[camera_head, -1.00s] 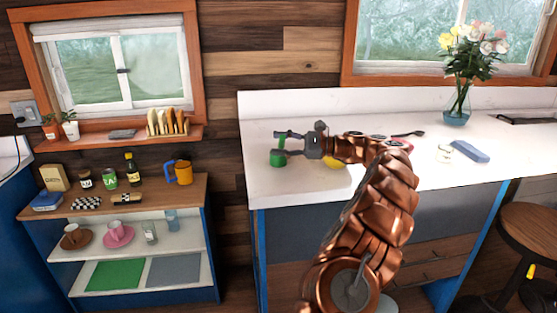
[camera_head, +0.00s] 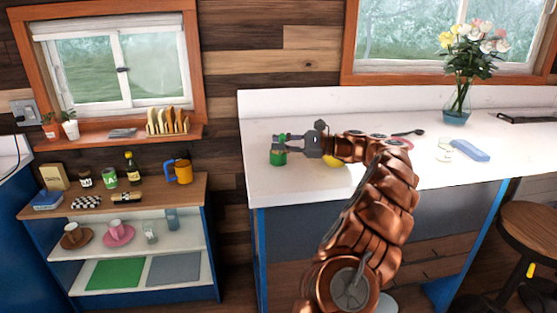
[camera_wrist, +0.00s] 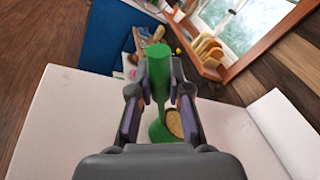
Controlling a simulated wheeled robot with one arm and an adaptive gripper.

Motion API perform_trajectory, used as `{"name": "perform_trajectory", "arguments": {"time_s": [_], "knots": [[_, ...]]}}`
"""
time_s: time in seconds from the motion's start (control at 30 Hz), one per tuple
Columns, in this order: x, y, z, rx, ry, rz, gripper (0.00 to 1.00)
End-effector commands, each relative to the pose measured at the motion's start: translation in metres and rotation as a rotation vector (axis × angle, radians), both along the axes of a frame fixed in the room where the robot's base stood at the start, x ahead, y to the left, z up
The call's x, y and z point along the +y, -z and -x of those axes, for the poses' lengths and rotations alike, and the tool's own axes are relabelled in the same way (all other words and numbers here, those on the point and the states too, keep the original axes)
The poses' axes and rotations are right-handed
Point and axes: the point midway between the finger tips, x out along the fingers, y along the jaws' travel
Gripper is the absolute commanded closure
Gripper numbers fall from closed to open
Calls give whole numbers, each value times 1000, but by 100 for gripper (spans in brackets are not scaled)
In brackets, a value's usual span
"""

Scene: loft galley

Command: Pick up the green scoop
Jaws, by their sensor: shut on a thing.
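The green scoop (camera_wrist: 158,78) stands between the two fingers of my gripper (camera_wrist: 159,100) in the wrist view. Its green upright part rises between the fingertips, and a wider green part with a tan oval patch shows lower down. In the head view the green scoop (camera_head: 278,158) is at the left end of the white counter (camera_head: 330,187), seemingly at counter level. My gripper (camera_head: 284,144) reaches it from the right and is shut on it. The fingers cover part of the scoop.
A yellow thing (camera_head: 336,161) lies on the counter partly behind my arm. A dark spoon-like utensil (camera_head: 408,133), a blue block (camera_head: 470,150) and a flower vase (camera_head: 457,104) are further right. A low shelf (camera_head: 190,189) with an orange mug (camera_head: 179,172) stands left. The counter's front strip is clear.

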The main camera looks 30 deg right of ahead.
Motion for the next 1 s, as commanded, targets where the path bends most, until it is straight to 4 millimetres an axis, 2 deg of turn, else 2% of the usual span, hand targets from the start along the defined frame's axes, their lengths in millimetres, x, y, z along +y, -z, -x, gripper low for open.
{"name": "perform_trajectory", "arguments": {"time_s": [0.33, 0.6, 0.87, 1.0], "knots": [[0, -5, 0, -1, 0, 1, 100], [0, -34, 0, -1, 0, 3, 100], [-3, -38, 23, -3, 2, -1, 100], [-5, -39, 43, -3, 2, -2, 100]]}}
